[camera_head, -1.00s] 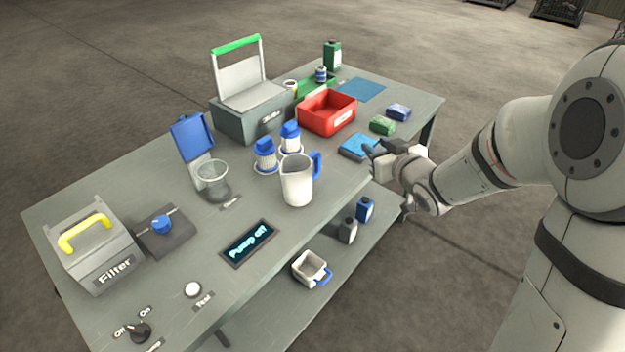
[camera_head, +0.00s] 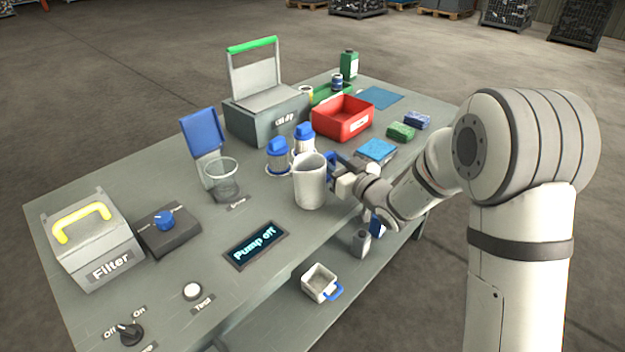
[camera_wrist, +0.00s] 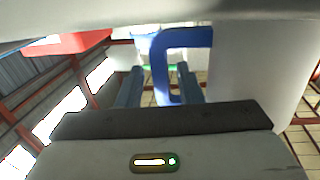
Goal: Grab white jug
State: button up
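The white jug (camera_head: 309,183) stands upright on the workbench near its front edge. Its blue handle (camera_head: 331,168) points right, toward my arm. My gripper (camera_head: 340,183) is at the handle side of the jug. In the wrist view the two fingers of my gripper (camera_wrist: 158,88) are apart, and the blue handle (camera_wrist: 166,65) shows between them, with gaps on both sides. The jug's white body (camera_wrist: 255,75) fills the right of that view. My gripper is open and I see no contact with the handle.
Two blue-capped filter cartridges (camera_head: 278,157) stand close behind the jug. A clear beaker (camera_head: 222,180) stands left. A lower shelf holds a white container (camera_head: 319,282).

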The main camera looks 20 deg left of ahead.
jog(key=shift+w+a, duration=0.1)
grip_shut()
dwell(0.3)
